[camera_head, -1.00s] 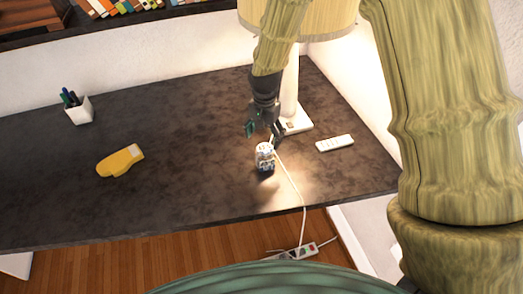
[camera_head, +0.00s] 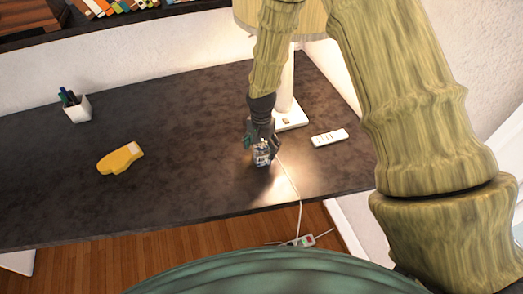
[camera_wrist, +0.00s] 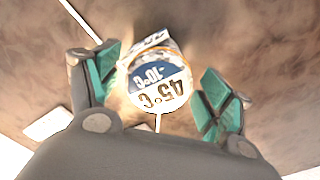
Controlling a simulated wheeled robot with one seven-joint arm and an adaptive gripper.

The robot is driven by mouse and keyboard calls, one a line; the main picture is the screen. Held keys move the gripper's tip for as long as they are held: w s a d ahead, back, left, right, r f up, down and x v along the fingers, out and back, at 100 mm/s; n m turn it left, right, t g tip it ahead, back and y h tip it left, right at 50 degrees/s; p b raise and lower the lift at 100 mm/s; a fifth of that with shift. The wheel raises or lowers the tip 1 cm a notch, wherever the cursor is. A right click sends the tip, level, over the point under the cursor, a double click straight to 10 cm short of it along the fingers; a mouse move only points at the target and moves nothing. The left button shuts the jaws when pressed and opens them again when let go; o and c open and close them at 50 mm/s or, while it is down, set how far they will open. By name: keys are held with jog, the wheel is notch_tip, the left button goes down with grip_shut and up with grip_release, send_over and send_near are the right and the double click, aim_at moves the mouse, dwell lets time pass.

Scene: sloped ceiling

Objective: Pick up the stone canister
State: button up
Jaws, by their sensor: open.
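The stone canister is most likely the small white-and-blue printed cylinder (camera_head: 262,154) on the dark table; no other canister shows. In the wrist view my gripper (camera_wrist: 160,95) is open, with one green-padded finger on each side of the canister. The left finger looks close to it, and a gap shows at the right finger. Whether either touches is unclear.
A white lamp (camera_head: 288,115) stands just behind my gripper, its cord running forward over the table edge. A white remote (camera_head: 329,138) lies to the right. A yellow object (camera_head: 120,158) and a pen cup (camera_head: 77,108) are at left. The table's (camera_head: 190,135) middle is clear.

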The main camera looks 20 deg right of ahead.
jog(key=shift+f+p, duration=0.55)
jog(key=shift+f, duration=0.95)
jog(key=shift+s, duration=0.1)
jog(key=c, duration=1.4)
